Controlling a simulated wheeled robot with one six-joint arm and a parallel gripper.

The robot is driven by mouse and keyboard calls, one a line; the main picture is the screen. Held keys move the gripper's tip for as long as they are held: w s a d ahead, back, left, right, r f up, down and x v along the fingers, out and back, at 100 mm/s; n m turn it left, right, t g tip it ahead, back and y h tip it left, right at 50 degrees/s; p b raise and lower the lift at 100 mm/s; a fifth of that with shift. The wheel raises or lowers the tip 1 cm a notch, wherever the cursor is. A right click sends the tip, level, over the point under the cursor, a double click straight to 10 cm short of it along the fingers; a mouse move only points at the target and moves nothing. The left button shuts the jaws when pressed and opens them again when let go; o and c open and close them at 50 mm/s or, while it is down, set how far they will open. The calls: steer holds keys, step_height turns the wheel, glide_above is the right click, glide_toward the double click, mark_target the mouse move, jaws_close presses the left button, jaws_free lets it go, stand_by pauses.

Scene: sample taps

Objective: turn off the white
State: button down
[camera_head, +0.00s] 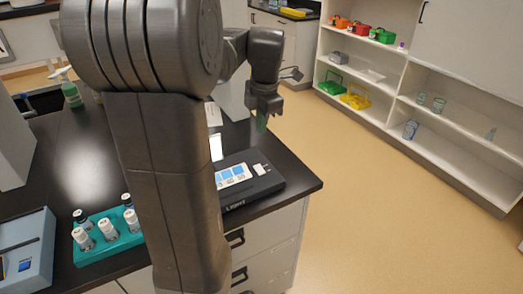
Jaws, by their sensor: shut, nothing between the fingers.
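A black device (270,184) lies on the dark bench, with blue-and-white panels (233,175) on top and pale lettering on its front edge. A small white part (259,169) sits at its right end; I cannot tell whether it is a switch or whether it is on. My gripper (262,124) is shut and empty, pointing down above and behind the device, apart from it. My arm hides the device's left part.
A teal rack (98,254) with several white-capped vials and a blue-grey instrument (24,262) stand at the front left. A spray bottle (70,92) stands at the back left. Open floor lies right of the bench, before white shelves (448,118).

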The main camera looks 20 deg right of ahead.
mark_target(258, 167)
steer(key=shift+s+a, duration=0.1)
steer(key=f, duration=0.4)
steer(key=w+f, duration=0.1)
steer(key=f, duration=0.4)
steer(key=f+p, duration=0.1)
steer(key=f, duration=0.3)
steer(key=shift+w+f, duration=0.35)
steer(key=shift+f, duration=0.05)
